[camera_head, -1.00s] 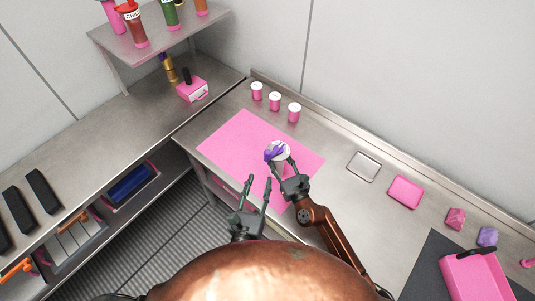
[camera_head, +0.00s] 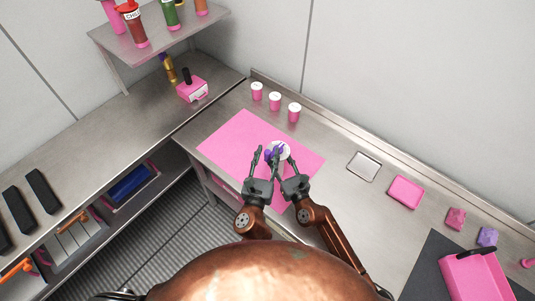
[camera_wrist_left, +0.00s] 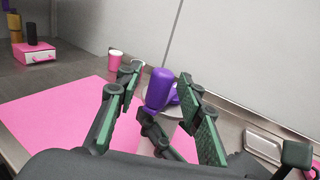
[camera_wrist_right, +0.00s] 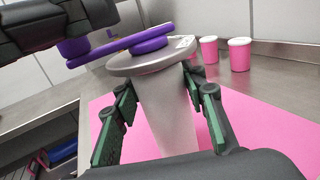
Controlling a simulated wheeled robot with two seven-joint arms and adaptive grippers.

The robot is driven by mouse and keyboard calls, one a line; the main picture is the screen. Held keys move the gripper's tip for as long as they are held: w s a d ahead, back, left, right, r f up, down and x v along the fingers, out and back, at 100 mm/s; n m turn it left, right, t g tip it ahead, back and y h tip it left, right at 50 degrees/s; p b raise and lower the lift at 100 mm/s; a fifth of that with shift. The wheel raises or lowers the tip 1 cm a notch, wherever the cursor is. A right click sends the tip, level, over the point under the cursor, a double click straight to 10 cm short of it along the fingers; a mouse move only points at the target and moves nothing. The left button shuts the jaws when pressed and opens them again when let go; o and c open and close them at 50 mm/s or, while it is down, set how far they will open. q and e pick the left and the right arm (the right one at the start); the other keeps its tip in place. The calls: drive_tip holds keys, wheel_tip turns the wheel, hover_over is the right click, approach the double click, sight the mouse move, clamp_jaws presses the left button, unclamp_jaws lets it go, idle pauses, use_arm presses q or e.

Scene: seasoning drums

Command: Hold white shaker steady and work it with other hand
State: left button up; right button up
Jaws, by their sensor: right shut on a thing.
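The white shaker (camera_head: 284,149) stands on the pink mat (camera_head: 230,145), with a purple crank on its top. In the right wrist view its pale tapered body (camera_wrist_right: 165,105) is between my right gripper's fingers, under a round lid and the purple crank arm (camera_wrist_right: 120,47). My right gripper (camera_head: 287,168) is shut on the shaker. My left gripper (camera_head: 266,158) is open beside it. In the left wrist view the crank's purple knob (camera_wrist_left: 159,89) shows between the open fingers, with no clear contact. The fingers partly hide the shaker in the head view.
Several pink cups with white lids (camera_head: 274,101) stand behind the mat. A metal tray (camera_head: 364,166) and a pink tray (camera_head: 406,192) lie to the right. A pink box (camera_head: 192,90) sits at the back left, below a shelf (camera_head: 170,38) of bottles.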

use_arm(q)
drive_tip(key=shift+c, duration=0.5)
clamp_jaws()
idle(0.3)
